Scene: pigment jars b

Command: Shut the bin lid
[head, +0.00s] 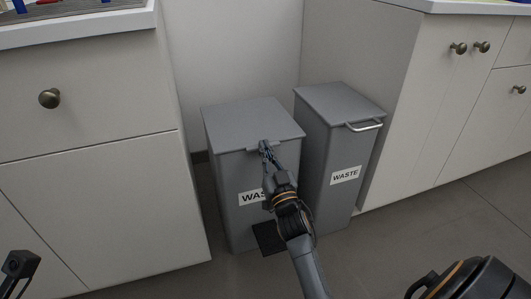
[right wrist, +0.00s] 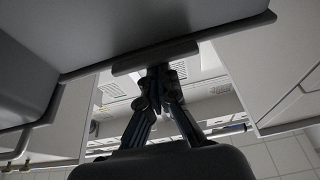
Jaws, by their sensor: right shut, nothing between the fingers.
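Two grey bins labelled WASTE stand side by side in the head view. The left bin (head: 233,190) has a flat grey lid (head: 250,119) with a small tab at its front edge. The lid lies over the bin's top, and I see no clear gap under it. My right gripper (head: 264,147) is shut and empty, its fingertips at the tab. In the right wrist view the fingertips (right wrist: 158,72) are right by the tab (right wrist: 155,57); whether they touch it I cannot tell. Part of my left gripper (head: 20,264) shows at the lower left, its jaws unclear.
The right bin (head: 338,205) has a flat lid and a silver handle (head: 364,125). Pale cabinets stand on both sides, the left one (head: 95,170) close to the left bin. A dark pedal (head: 268,238) is at the left bin's foot. The floor in front is clear.

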